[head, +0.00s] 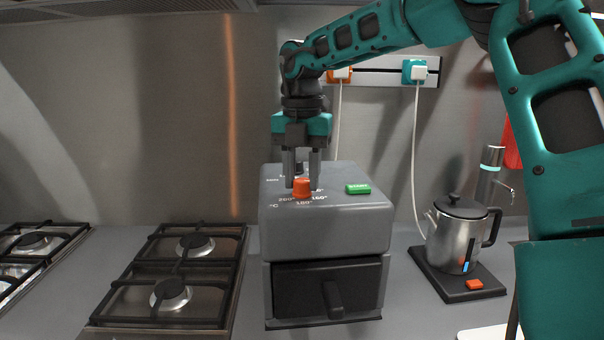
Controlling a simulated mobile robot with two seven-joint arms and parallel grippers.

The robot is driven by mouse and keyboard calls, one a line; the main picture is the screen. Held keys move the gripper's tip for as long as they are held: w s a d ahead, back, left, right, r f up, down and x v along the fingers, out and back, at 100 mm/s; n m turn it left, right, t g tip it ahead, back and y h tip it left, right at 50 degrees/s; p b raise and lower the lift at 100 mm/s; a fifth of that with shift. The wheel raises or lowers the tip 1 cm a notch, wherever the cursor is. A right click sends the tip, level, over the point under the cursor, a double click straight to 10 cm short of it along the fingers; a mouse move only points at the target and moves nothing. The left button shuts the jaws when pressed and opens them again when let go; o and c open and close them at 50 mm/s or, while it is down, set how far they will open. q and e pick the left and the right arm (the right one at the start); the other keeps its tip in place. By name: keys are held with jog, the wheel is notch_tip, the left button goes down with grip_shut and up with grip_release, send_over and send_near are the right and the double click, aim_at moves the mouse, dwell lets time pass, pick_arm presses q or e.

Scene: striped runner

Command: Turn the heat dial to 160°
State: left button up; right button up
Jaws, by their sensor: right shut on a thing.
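The heat dial (303,188) is an orange knob on top of a grey air fryer (325,230), with "°C", "200°", "180°" and "160°" printed around its front. My right gripper (302,183) reaches straight down from above, one finger on each side of the dial, and is shut on it. I cannot tell which mark the dial points to. A second, dark knob is partly hidden behind the fingers, near small lettering. My left gripper is not in view.
A green START button (358,189) is right of the dial. The fryer's drawer handle (333,300) faces front. Gas hobs (172,292) stand left; a steel kettle (457,240) stands right on its base. A white cord (415,160) hangs behind.

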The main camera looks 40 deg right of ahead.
aim_at(302, 180)
jog(key=o, duration=1)
jog(key=shift+o, duration=0.2)
jog(key=shift+r, duration=3.8)
